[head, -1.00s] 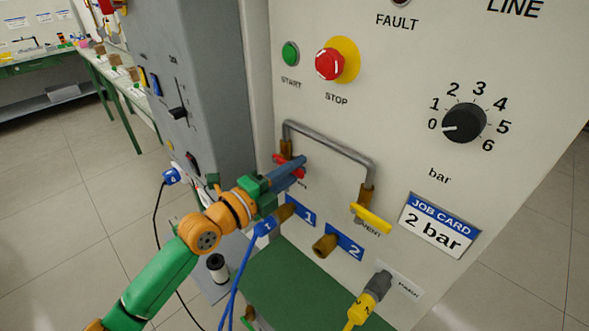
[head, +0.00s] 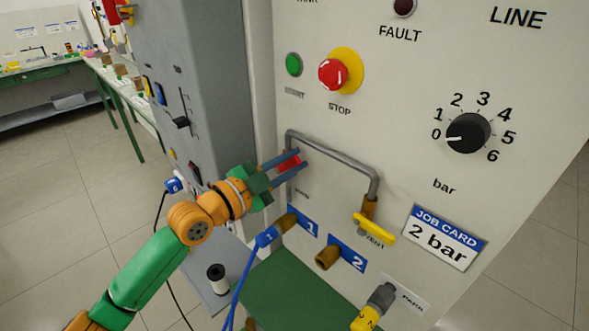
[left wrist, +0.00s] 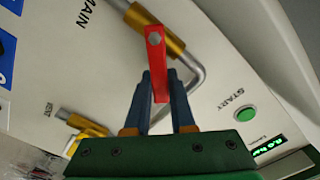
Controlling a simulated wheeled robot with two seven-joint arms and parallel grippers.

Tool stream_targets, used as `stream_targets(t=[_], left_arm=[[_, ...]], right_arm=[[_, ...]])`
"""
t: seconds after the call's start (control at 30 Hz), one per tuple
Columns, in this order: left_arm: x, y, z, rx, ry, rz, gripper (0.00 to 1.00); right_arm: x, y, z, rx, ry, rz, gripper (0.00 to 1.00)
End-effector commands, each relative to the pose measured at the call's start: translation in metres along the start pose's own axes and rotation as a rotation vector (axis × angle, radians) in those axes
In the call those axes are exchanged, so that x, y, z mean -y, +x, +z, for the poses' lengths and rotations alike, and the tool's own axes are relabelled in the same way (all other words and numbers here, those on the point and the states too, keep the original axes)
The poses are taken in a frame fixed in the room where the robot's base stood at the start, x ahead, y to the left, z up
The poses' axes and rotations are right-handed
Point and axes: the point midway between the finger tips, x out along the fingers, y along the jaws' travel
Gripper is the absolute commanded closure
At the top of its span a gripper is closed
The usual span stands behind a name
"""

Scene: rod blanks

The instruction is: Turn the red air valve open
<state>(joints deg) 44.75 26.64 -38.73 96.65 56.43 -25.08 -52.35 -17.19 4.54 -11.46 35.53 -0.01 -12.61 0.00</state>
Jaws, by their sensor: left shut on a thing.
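The red air valve handle (head: 288,161) is on the pale panel, on the left leg of the grey bent pipe. My left gripper (head: 295,160) reaches it from the left, with one finger above and one below the red handle. In the left wrist view the red handle (left wrist: 156,60) runs from its bolt on the brass valve body (left wrist: 152,28) down between the fingers of my left gripper (left wrist: 160,85), which is shut on it. The handle lies at a slant to the pipe there. In the head view the gripper hides most of the valve body. My right gripper is not in view.
The yellow vent handle (head: 375,228) is on the pipe's right leg. Below are brass ports 1 and 2, a blue hose (head: 240,275) at port 1, and a yellow plug (head: 366,319). The bar knob (head: 468,133) points at 0. A grey cabinet (head: 195,80) stands close on the left.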

Motion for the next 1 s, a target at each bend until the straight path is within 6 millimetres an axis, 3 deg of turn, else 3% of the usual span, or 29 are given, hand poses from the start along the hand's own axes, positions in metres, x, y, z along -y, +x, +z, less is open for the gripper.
stream_targets(t=[0.6,1.0], left_arm=[[0.026,0.0,0.009,0.0,-0.556,0.0,1.0],[0.035,0.0,0.015,0.0,-0.768,-0.001,1.0]], right_arm=[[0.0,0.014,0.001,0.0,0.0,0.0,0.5],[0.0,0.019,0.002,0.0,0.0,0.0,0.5]])
